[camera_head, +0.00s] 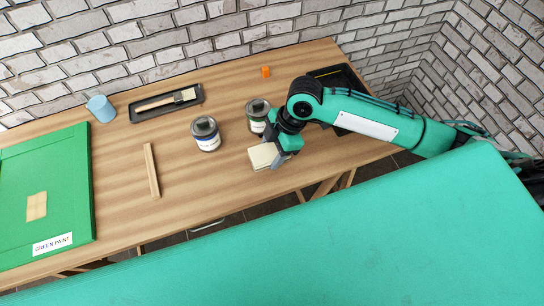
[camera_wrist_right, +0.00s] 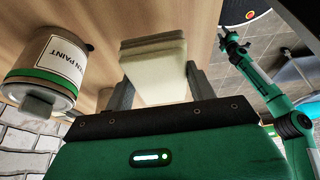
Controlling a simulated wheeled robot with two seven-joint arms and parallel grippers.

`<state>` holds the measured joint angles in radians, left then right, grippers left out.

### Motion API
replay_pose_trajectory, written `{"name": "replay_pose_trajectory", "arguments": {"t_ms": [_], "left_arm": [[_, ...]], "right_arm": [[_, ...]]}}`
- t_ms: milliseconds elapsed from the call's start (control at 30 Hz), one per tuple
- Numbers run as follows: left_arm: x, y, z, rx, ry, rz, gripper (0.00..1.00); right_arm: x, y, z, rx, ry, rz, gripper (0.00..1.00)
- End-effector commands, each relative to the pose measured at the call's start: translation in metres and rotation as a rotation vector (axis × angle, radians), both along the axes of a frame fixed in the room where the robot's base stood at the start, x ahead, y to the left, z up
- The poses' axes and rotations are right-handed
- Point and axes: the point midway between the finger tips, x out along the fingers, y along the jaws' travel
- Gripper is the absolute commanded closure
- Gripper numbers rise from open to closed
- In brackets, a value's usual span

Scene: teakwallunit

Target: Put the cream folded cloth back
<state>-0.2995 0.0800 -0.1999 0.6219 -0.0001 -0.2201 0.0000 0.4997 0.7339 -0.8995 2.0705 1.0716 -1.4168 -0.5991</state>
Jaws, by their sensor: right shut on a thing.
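The cream folded cloth (camera_head: 262,156) is a thick pale block near the table's front edge in the head view. My right gripper (camera_head: 279,153) is shut on it. In the right wrist view the cloth (camera_wrist_right: 154,68) sits between the two fingers of my right gripper (camera_wrist_right: 160,88). The wooden tabletop shows beyond it. I cannot tell whether the cloth touches the table. My left gripper (camera_wrist_right: 235,42) shows small in the right wrist view, away from the table, with its fingers apart and nothing between them.
A green-label paint can (camera_head: 257,116) stands just behind my right gripper, and a blue-label can (camera_head: 206,134) stands left of it. A wooden stick (camera_head: 151,170), a brush tray (camera_head: 135,113), a blue cup (camera_head: 101,108) and a green panel (camera_head: 75,200) lie farther left. A black tray (camera_head: 344,76) is at right.

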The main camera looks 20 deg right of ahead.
Motion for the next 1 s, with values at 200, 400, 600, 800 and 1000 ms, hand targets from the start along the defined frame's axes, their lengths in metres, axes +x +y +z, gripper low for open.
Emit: {"name": "replay_pose_trajectory", "arguments": {"t_ms": [200, 400, 600, 800, 1000], "left_arm": [[0.000, 0.000, 0.001, 0.000, 0.001, 0.000, 0.64], [-0.001, 0.000, 0.004, 0.000, 0.002, 0.000, 0.64], [-0.001, 0.000, 0.003, 0.000, 0.002, 0.000, 0.64], [-0.001, 0.000, 0.003, 0.000, 0.002, 0.000, 0.64], [-0.001, 0.000, 0.003, 0.000, 0.002, 0.000, 0.64]], "right_arm": [[-0.001, 0.000, -0.017, 0.000, 0.003, -0.001, 0.62], [0.000, 0.000, -0.045, 0.001, 0.002, -0.001, 0.62], [0.000, 0.000, -0.048, 0.000, -0.001, 0.001, 0.62], [0.000, 0.000, -0.050, 0.000, -0.001, 0.001, 0.38], [0.000, 0.000, -0.050, 0.000, -0.001, 0.000, 0.22]]}}
